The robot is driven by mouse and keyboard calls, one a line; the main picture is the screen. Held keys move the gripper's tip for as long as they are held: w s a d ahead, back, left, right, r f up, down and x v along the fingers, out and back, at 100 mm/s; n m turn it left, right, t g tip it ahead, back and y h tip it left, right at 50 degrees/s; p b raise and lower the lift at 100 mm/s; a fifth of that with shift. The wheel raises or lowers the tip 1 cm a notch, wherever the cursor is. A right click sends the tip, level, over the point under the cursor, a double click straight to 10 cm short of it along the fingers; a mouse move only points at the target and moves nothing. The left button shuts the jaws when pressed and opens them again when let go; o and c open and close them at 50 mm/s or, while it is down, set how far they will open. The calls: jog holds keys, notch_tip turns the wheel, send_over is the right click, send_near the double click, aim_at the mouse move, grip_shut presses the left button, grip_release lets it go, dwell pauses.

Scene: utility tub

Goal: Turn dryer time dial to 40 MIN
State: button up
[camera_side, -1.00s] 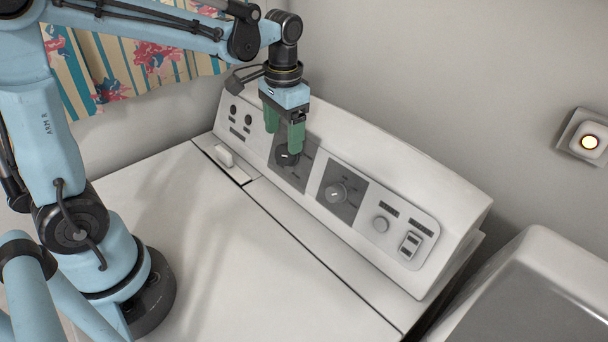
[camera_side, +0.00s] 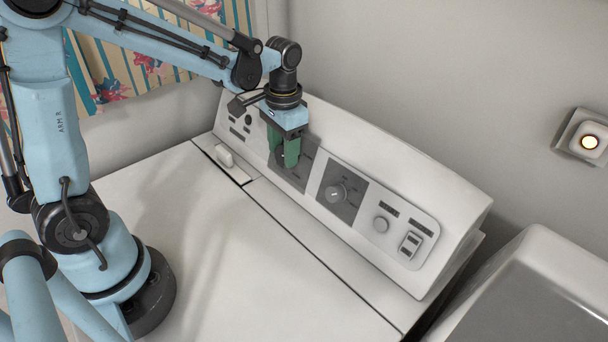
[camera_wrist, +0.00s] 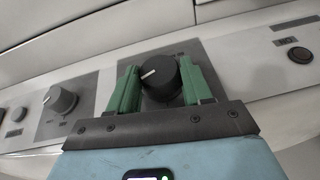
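The control panel (camera_side: 345,150) carries two large dials, each on a dark plate. My gripper (camera_side: 283,160) is at the left dial, its green fingers pointing down and hiding most of that dial. In the wrist view this black dial (camera_wrist: 160,84) stands between the fingers of my gripper (camera_wrist: 160,66), with its white pointer line aimed left. The fingers look open, one on each side of the dial; I cannot tell whether they touch it. The right dial (camera_side: 337,193) is clear of the gripper and shows at left in the wrist view (camera_wrist: 60,99). Dial lettering is too small to read.
A small round knob (camera_side: 381,225) and a rocker switch (camera_side: 411,243) sit right of the dials. A lit wall switch (camera_side: 589,142) and a pale tub (camera_side: 545,285) are at right. A striped curtain (camera_side: 130,65) hangs behind.

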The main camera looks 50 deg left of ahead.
jog(key=c, duration=0.3)
jog(key=shift+d, duration=0.1)
jog(key=y, duration=0.1)
jog(key=m+y, duration=0.1)
jog(key=shift+d+y, duration=0.3)
jog(key=shift+y, duration=0.1)
jog(key=y, duration=0.1)
jog(key=m+y, duration=0.1)
jog(key=y, duration=0.1)
jog(key=shift+d+f+t, duration=0.2)
jog(key=shift+d+t, duration=0.05)
jog(key=shift+t, duration=0.15)
jog(key=m+y, duration=0.1)
jog(key=t+y, duration=0.1)
jog(key=y, duration=0.1)
jog(key=shift+s+d+f+m, duration=0.1)
jog(key=shift+d+f+m, duration=0.1)
jog(key=shift+m, duration=0.2)
jog(key=shift+s+d+f+m+t+y, duration=0.1)
jog(key=shift+m+t+y, duration=0.35)
jog(key=shift+y, duration=0.45)
jog(key=shift+f+m+t+y, duration=0.1)
jog(key=shift+m+t+y, duration=0.3)
jog(key=shift+y, duration=0.5)
jog(key=o, duration=1)
